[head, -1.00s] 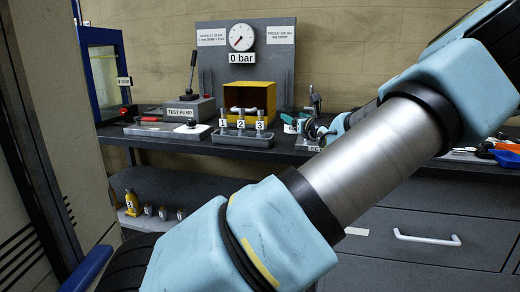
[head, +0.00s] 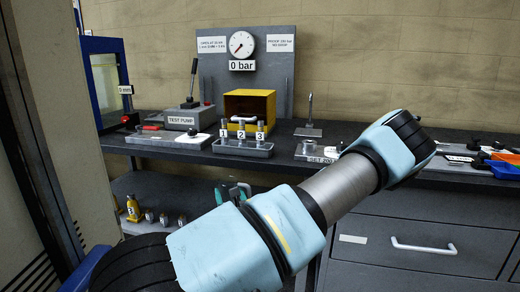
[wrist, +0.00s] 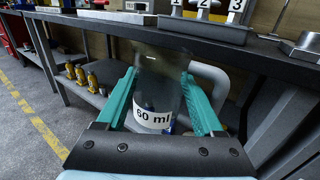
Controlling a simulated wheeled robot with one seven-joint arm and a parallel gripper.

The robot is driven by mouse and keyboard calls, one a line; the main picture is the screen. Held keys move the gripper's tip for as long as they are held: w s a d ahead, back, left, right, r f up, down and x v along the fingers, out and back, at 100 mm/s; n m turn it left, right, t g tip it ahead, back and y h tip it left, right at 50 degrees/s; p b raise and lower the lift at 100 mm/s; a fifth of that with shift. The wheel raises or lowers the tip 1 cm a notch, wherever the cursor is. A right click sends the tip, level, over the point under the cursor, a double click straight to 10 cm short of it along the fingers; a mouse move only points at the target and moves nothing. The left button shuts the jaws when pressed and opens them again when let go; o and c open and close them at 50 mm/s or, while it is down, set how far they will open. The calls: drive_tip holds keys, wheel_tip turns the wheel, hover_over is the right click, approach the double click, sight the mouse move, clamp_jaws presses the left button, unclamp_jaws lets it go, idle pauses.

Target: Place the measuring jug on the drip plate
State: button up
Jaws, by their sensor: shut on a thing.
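The measuring jug (wrist: 157,85) is clear, with a pale handle on its right side and a white "60 ml" label, in the wrist view. My gripper (wrist: 160,85) is shut on it, with one teal finger on each side. In the head view my gripper (head: 232,192) is in front of the bench, below its top, and my arm hides most of the jug. A small flat plate (head: 308,132) with an upright metal spout stands on the bench, right of the yellow box; it looks like the drip plate. It appears empty.
The bench front edge (head: 370,172) lies above and beyond the jug. Tools lie at the far right.

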drive_tip(key=shift+s+a+f, duration=0.25)
drive_tip(key=shift+s, duration=0.1)
drive_tip(key=s+f+m+h, duration=0.1)
drive_tip(key=s+f+h, duration=0.1)
drive_tip(key=f, duration=0.5)
drive_tip(key=s+f+m+h, duration=0.2)
drive_tip(key=s+f, duration=0.3)
drive_tip(key=f, duration=0.3)
drive_tip(key=shift+f+t+h, duration=0.25)
drive_tip(key=shift+t+h, duration=0.15)
drive_tip(key=shift+h, duration=0.4)
